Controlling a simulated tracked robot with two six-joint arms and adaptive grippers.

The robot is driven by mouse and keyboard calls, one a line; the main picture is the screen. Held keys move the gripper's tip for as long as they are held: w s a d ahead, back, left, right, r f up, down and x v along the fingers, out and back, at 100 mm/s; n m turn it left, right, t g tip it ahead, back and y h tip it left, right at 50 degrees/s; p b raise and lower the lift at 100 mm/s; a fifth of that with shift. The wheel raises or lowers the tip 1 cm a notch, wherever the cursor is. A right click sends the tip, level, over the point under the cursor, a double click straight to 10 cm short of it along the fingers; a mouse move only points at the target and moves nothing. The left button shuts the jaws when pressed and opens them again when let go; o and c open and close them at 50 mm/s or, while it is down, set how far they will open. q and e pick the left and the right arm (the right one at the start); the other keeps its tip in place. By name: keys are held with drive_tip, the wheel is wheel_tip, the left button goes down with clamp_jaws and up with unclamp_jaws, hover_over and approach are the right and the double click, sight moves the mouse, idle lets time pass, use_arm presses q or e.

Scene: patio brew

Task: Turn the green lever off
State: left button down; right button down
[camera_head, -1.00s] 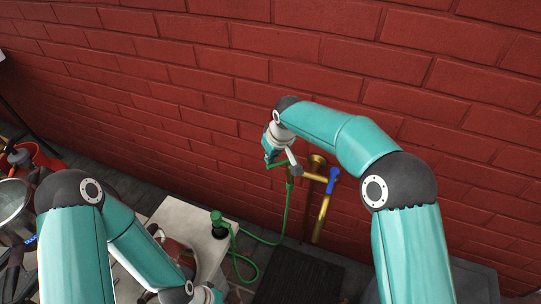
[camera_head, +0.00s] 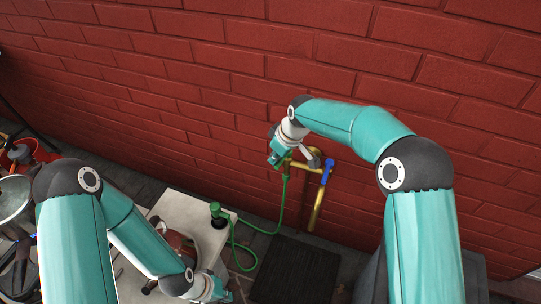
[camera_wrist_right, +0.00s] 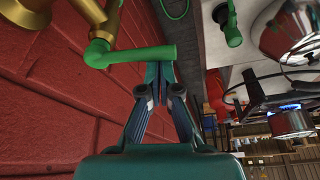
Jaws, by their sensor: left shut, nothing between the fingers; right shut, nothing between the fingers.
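The green lever (camera_wrist_right: 130,54) shows in the right wrist view, on a brass tap (camera_wrist_right: 45,30) by the brick wall. Its free end lies at the tips of my right gripper (camera_wrist_right: 160,72), which is shut and empty. I cannot tell whether they touch. In the head view my right gripper (camera_head: 276,157) is beside the brass pipework (camera_head: 316,208) and mostly hides the green lever. A blue lever (camera_head: 328,172) is on the right branch. My left gripper (camera_head: 222,294) is shut and empty, low over the pale table's front.
A green hose (camera_head: 281,212) runs from the tap to a green fitting on the pale table (camera_head: 180,208). The brick wall (camera_head: 230,90) stands close behind the tap. A dark mat (camera_head: 295,270) lies on the floor. A lit blue burner (camera_wrist_right: 290,107) shows in the wrist view.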

drive_tip(key=shift+s+d, duration=0.15)
drive_tip(key=shift+d, duration=0.1)
idle(0.4)
